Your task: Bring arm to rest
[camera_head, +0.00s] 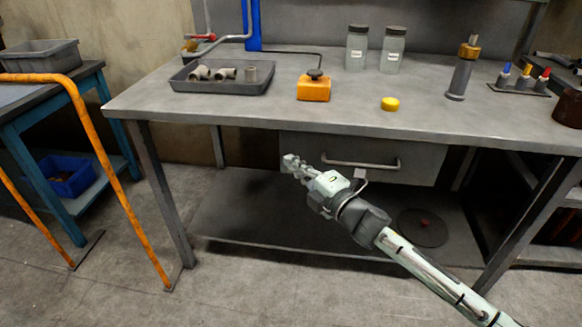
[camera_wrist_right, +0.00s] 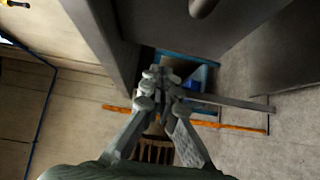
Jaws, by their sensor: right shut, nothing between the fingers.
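My right gripper (camera_head: 291,162) is in front of the workbench (camera_head: 190,122), below the level of its top, with its arm coming in from the lower right. It points toward the upper left in the head view, just left of the drawer handle. It is apart from everything on the bench. In the right wrist view the fingers of the right gripper (camera_wrist_right: 160,78) are together and nothing is held between them. My left gripper is not in the head view.
A drawer (camera_head: 300,150) sits under the top. An orange rail (camera_head: 100,150) stands left; the floor before the bench is clear.

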